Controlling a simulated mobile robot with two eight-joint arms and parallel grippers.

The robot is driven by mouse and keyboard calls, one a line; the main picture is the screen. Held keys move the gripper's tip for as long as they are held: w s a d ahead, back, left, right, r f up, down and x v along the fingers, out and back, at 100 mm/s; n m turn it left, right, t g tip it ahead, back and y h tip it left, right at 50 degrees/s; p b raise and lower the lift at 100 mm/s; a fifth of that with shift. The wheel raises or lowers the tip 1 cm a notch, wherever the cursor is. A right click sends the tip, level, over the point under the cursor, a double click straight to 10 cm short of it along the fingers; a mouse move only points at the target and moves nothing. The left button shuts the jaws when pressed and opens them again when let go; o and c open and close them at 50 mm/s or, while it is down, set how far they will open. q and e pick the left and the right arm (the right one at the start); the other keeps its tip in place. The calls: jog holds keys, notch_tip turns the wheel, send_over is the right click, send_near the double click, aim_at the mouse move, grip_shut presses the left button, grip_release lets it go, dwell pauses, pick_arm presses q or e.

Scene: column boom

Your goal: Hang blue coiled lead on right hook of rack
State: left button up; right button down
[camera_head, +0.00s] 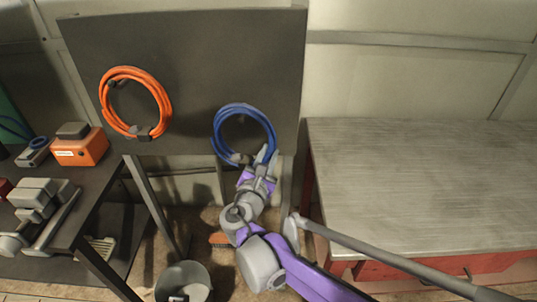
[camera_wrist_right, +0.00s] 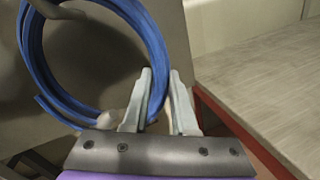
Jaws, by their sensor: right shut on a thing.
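The blue coiled lead (camera_head: 218,130) is up against the lower right part of the dark rack panel (camera_head: 205,60). My right gripper (camera_head: 264,160) is at the lower right of the coil, shut on it. In the right wrist view the blue coil (camera_wrist_right: 158,50) passes by the fingers of the right gripper (camera_wrist_right: 160,98), with the far part of the loop to the left. The right hook is hidden or too small to make out, so I cannot tell whether the coil rests on it. An orange coiled lead (camera_head: 165,100) hangs at the left of the panel. My left gripper is out of view.
A bench with a grey top (camera_head: 430,180) and red front stands at the right. A dark table (camera_head: 85,205) at the left carries an orange box (camera_head: 82,150) and a grey vise-like tool (camera_head: 45,205). A grey bin (camera_head: 183,280) stands on the floor below.

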jog(key=c, duration=0.6)
grip_release()
jog(key=shift+c, duration=0.2)
jog(key=shift+s, duration=0.15)
jog(key=v, duration=1.1)
jog(key=s+d+f+m+g+p, duration=0.1)
jog(key=s+d+f+m+g, duration=0.35)
jog(key=d+m, duration=0.4)
jog(key=s+d+f+m+g+p, duration=0.1)
jog(key=s+d+f+m+g, duration=0.35)
jog(key=d, duration=0.65)
jog(key=s+d+f+m+g+y+p, duration=0.1)
jog(key=s+f+m+g+y+p, duration=0.1)
jog(key=s+m, duration=0.8)
jog(key=shift+s+f+m+g+y+p, duration=0.45)
jog(key=shift+f+m+y, duration=0.95)
jog(key=shift+m, duration=1.5)
